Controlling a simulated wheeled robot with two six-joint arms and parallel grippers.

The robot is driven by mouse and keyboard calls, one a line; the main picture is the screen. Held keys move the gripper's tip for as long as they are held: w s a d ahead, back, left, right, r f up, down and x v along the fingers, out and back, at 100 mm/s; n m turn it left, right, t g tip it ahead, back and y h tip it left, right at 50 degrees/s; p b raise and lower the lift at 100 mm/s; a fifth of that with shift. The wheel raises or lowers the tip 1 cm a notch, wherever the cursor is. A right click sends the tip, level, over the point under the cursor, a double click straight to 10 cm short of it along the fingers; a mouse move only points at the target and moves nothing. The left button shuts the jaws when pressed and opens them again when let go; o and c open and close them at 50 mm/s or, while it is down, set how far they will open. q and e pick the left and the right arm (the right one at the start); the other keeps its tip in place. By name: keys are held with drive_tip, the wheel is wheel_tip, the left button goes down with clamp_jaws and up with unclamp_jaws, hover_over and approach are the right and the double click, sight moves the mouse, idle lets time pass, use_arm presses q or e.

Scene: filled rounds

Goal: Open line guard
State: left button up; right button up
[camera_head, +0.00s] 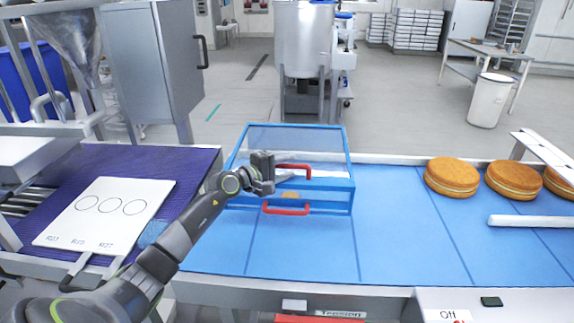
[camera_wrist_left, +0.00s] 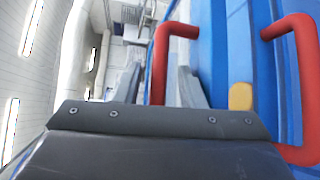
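The line guard (camera_head: 341,140) is a clear box with a blue frame over the blue conveyor, and it looks closed. One red handle (camera_head: 296,166) is at its upper part and another red handle (camera_head: 286,211) is low on its front. My left gripper (camera_head: 284,177) is at the upper handle, with its fingers pointing right. In the left wrist view the fingers look apart, with the bar of one red handle (camera_wrist_left: 158,70) close to them. The other red handle (camera_wrist_left: 306,60) is at the right edge there. Contact cannot be told. My right gripper is not in view.
Several filled rounds (camera_head: 452,177) lie on the belt (camera_head: 400,230) at right, near a white rail (camera_head: 530,221). A white board with three circles (camera_head: 105,215) lies on the purple mat (camera_head: 150,160) at left. A tan item (camera_head: 290,195) shows inside the guard.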

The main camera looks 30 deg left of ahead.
use_arm(q)
drive_tip(key=shift+w, duration=0.2)
drive_tip(key=c, duration=0.7)
clamp_jaws()
drive_tip(key=w+a+r+n+g+p, duration=0.2)
drive_tip(key=w+r+p, duration=0.2)
drive_tip(key=r, duration=0.6)
drive_tip(key=w+a+r+n+g+p, duration=0.1)
drive_tip(key=w+r+g+p, duration=0.2)
drive_tip(key=r, duration=0.6)
drive_tip(key=shift+w+a+r+n+p, duration=0.35)
drive_tip(key=shift+w+n+p, duration=0.1)
drive_tip(key=shift+p, duration=0.3)
